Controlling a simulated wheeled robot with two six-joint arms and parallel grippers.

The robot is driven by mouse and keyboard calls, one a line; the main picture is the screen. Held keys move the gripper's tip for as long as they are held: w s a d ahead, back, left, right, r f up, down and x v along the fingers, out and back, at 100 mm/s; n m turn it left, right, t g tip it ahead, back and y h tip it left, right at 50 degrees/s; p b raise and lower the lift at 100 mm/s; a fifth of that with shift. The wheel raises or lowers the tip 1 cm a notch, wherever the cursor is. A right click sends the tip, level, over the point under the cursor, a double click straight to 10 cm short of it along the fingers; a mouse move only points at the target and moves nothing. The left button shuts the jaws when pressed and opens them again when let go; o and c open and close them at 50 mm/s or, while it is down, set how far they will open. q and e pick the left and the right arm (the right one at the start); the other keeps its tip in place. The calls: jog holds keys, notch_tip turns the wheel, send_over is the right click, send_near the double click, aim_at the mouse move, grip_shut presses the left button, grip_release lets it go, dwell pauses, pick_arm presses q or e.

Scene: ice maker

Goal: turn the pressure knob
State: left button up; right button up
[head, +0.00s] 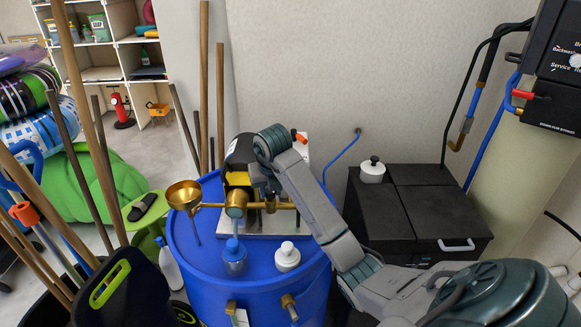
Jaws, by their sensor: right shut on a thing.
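A black and yellow pump unit (238,163) with a brass pipe assembly (210,205) stands on a metal plate on top of a blue barrel (190,250). My right arm comes in from the lower right and bends down at the wrist over this unit. My right gripper (264,192) is at the brass assembly, shut on a small part there that I take for the pressure knob. The knob is mostly hidden by the gripper and wrist. A red-orange piece (299,137) shows just behind the wrist. My left gripper is not in view.
A brass funnel (184,193) sits at the left of the pipe. A blue bottle (234,262) and a white bottle (287,257) stand at the barrel's front. A black chest (437,207) is to the right. Wooden poles (204,90) stand at the left.

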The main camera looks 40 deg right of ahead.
jog(key=o, duration=0.7)
jog(key=shift+c, duration=0.2)
notch_tip(320, 180, up, 6)
jog(key=p, duration=0.5)
jog(key=shift+r+p, duration=0.1)
jog(key=shift+p, duration=0.25)
